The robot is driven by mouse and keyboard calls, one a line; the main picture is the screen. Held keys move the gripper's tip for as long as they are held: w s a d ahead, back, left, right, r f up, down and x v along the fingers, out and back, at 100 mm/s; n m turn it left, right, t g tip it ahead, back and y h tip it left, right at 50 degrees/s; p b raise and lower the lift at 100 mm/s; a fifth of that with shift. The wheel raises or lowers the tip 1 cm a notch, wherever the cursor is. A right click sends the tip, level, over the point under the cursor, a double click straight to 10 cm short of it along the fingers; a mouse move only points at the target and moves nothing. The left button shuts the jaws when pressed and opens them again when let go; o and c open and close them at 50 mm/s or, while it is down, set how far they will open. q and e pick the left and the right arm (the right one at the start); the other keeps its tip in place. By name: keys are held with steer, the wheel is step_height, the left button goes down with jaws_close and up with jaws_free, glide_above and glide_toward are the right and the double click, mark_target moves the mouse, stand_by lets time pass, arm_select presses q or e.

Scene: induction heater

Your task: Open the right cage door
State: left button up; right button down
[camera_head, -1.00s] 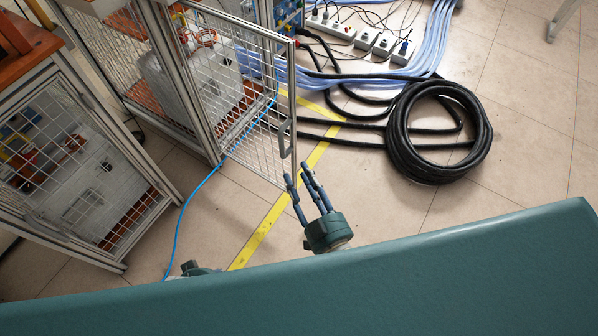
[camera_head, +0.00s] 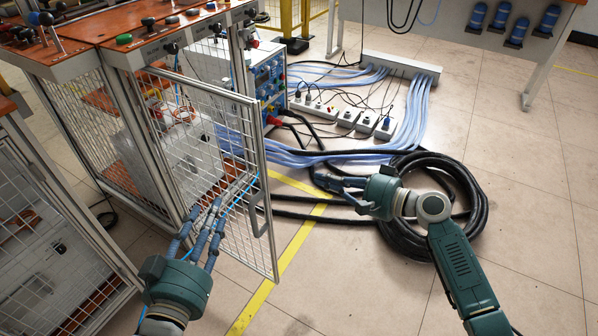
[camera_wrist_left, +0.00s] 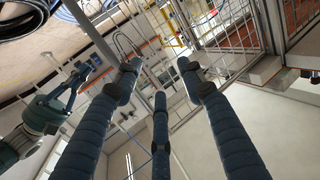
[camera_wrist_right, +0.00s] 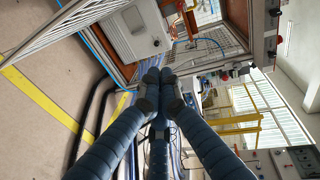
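The right cage door (camera_head: 271,245) is a mesh panel in a grey metal frame. It stands open, swung out from the cage, with its grey handle (camera_head: 258,213) near the free edge. My left gripper (camera_head: 216,208) is in front of the cage, its fingers overlapping the lower door mesh in the head view. I cannot tell whether they touch it. Its fingers are spread and empty in the left wrist view (camera_wrist_left: 158,72). My right gripper (camera_head: 322,180) is right of the door, apart from it. Its fingertips meet with nothing visible between them in the right wrist view (camera_wrist_right: 160,80).
A coiled black hose (camera_head: 470,200) lies on the floor behind my right arm. Power strips (camera_head: 350,119) and pale blue hoses (camera_head: 415,110) lie farther back. A blue-fronted device (camera_head: 268,82) stands behind the door. The floor at the right is clear.

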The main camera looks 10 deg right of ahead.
steer(key=s+r+n+g+y+b, duration=0.1)
steer(key=s+r+n+g+y, duration=0.25)
steer(key=r, duration=0.65)
arm_select(q)
steer(key=s+d+r+t+h+b, duration=0.1)
steer(key=s+r+t, duration=0.1)
steer(key=r, duration=0.6)
steer(key=s+r+t+h+b, duration=0.1)
steer(key=s+r+t+h, duration=0.1)
steer(key=r+t, duration=0.3)
steer(key=shift+s+d+r, duration=0.35)
steer(key=shift+s+r, duration=0.1)
steer(key=shift+r, duration=1.65)
arm_select(e)
steer(key=a+m+y, duration=0.1)
steer(key=a, duration=0.9)
steer(key=shift+w+a+r+t, duration=0.2)
steer(key=shift+w+a+t, duration=0.15)
steer(key=shift+w+a, duration=0.05)
steer(key=shift+m, duration=0.25)
